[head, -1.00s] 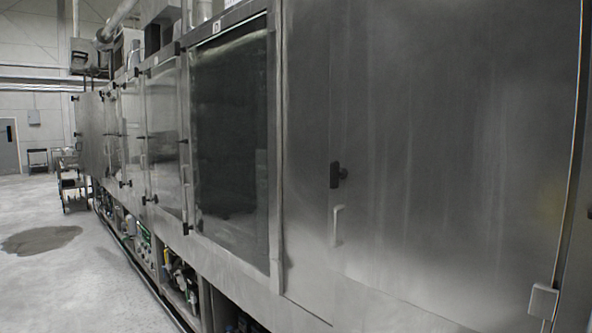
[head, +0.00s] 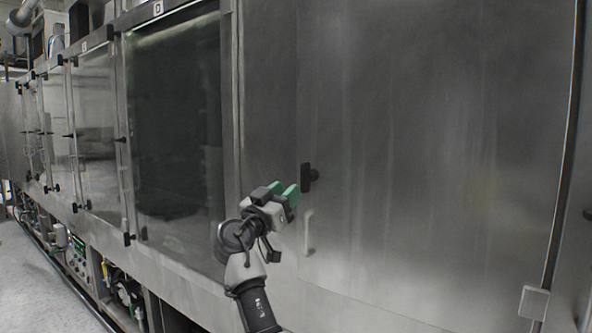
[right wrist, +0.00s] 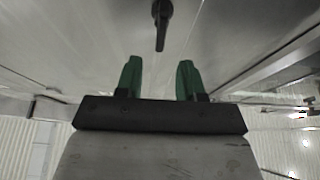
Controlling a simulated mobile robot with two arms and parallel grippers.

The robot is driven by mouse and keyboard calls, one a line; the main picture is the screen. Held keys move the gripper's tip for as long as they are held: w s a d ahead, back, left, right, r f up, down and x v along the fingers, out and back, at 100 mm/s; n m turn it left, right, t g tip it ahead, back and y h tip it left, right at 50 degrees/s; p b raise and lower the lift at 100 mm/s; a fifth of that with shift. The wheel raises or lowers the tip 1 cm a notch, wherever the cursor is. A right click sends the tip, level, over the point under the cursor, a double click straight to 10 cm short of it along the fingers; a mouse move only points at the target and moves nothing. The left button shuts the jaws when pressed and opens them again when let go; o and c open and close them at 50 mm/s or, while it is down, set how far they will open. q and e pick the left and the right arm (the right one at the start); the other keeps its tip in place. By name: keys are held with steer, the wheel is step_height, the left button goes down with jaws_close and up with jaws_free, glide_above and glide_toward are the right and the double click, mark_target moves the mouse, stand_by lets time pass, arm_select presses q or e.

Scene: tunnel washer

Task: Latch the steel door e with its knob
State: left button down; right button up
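The large steel door (head: 430,150) fills the right half of the head view and lies flat in line with the machine's front; no letter on it shows. Its black knob (head: 307,177) sits near the door's left edge, its handle upright. In the right wrist view the knob (right wrist: 161,22) is ahead of the fingers, at the top centre. My right gripper (head: 284,191) is just left of the knob, apart from it. Its green fingers (right wrist: 158,80) are open with nothing between them. My left gripper is not in view.
A pale bar handle (head: 308,232) is on the door just below the knob. A dark glass door (head: 178,120) marked D is to the left, with further doors beyond. Open floor (head: 40,280) lies at the lower left.

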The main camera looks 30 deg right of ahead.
mark_target(301, 175)
steer(key=p+x, duration=0.3)
steer(key=x, duration=0.4)
steer(key=shift+w+d+r+p, duration=0.2)
steer(key=shift+w+d+p, duration=0.05)
steer(key=shift+p, duration=0.1)
steer(key=shift+w+d+r, duration=0.1)
steer(key=shift+d, duration=0.45)
